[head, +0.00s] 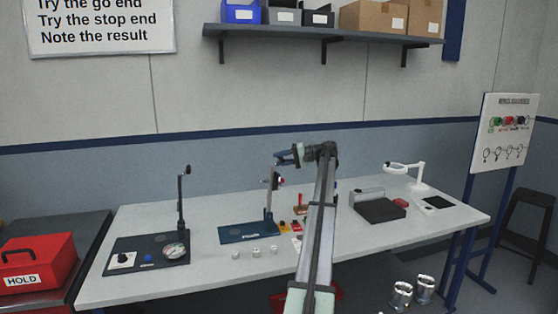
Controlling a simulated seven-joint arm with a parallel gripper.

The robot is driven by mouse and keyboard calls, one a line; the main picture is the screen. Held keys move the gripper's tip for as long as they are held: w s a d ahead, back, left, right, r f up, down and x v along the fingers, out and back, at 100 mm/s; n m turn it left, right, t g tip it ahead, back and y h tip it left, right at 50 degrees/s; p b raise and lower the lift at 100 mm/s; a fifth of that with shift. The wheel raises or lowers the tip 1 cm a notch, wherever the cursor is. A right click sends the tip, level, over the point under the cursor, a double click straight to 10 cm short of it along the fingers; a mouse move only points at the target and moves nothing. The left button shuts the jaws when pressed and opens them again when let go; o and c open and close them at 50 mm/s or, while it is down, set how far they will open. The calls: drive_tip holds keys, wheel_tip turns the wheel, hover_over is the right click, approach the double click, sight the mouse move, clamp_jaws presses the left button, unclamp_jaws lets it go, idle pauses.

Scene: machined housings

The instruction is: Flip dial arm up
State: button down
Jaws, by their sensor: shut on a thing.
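A stand with a blue base (250,232) is on the middle of the bench. Its upright post (268,205) carries a small fitting with pale and red parts (275,180) near the top. My gripper (287,158) is at the top of this stand, shut on a small part there. The part between the jaws is mostly hidden and too small to make out. A second stand with a dark base (130,262) is to the left. It has a thin upright rod (181,205) and a round dial with a white face (174,250) low by its base.
Several small metal parts (255,252) lie in front of the blue base. Red and yellow items (297,225) lie right of it, partly behind my arm. A dark grey device (380,208) and a white magnifier-like arm (410,172) stand farther right. A shelf (320,34) is above.

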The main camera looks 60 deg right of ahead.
drive_tip(key=shift+s+a+f, duration=0.15)
drive_tip(key=shift+s+f, duration=0.1)
drive_tip(key=shift+f, duration=0.3)
drive_tip(key=c, duration=1.2)
unclamp_jaws()
drive_tip(key=o, duration=0.4)
drive_tip(key=shift+w+r, duration=0.1)
drive_tip(key=shift+r, duration=0.1)
drive_tip(key=shift+d, duration=0.2)
drive_tip(key=v, duration=1.3)
drive_tip(key=shift+s+d, duration=0.1)
drive_tip(key=shift+s, duration=0.3)
drive_tip(key=shift+w+r, duration=0.1)
